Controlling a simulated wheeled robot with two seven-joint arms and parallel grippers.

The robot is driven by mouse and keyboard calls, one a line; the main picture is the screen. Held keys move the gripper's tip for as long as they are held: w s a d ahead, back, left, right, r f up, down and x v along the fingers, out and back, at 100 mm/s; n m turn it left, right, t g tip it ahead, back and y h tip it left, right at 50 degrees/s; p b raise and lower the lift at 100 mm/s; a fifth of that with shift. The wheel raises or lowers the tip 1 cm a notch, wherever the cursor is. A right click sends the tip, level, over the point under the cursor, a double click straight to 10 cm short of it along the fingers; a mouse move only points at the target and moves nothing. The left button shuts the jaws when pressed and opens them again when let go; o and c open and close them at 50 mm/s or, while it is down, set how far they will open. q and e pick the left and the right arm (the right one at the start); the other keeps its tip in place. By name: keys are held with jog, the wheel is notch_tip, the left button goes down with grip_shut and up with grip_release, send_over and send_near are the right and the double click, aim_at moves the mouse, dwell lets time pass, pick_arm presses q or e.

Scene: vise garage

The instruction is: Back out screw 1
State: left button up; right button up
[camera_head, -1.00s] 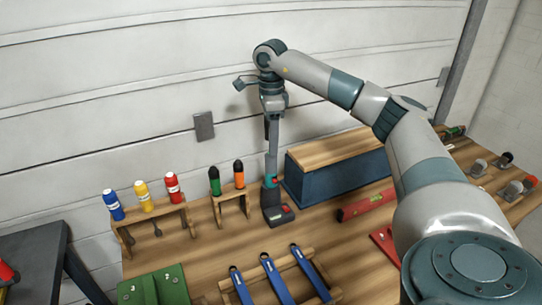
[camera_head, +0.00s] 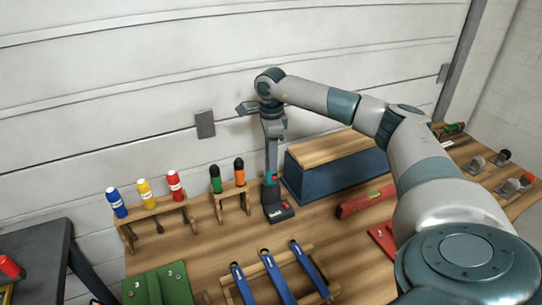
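A dark power driver (camera_head: 278,211) with teal and red parts on its foot stands upright on the bench, in front of the garage door. Its grey upper part rises to my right gripper (camera_head: 272,136), which points down at the tool's top and partly hides it. I cannot tell whether the fingers are apart or closed. My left gripper is not in view. A green numbered board (camera_head: 160,287) lies at the lower left, partly cut off by the frame. Screw 1 cannot be made out.
Wooden racks hold blue, yellow and red bottles (camera_head: 174,184) and green and orange-handled tools (camera_head: 239,171). A blue wood-topped box (camera_head: 333,170) stands right of the driver, with a red level (camera_head: 364,200) in front. Blue-handled tools (camera_head: 278,277) lie at the front.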

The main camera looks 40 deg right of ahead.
grip_shut()
jog(key=c, duration=0.6)
grip_release()
jog(key=shift+c, duration=0.3)
jog(key=shift+r, duration=0.15)
notch_tip(320, 180, up, 15)
jog(key=p, duration=0.9)
dwell(0.4)
jog(key=o, duration=0.4)
jog(key=shift+c, duration=0.2)
jog(key=c, duration=0.4)
jog(key=shift+o, duration=0.2)
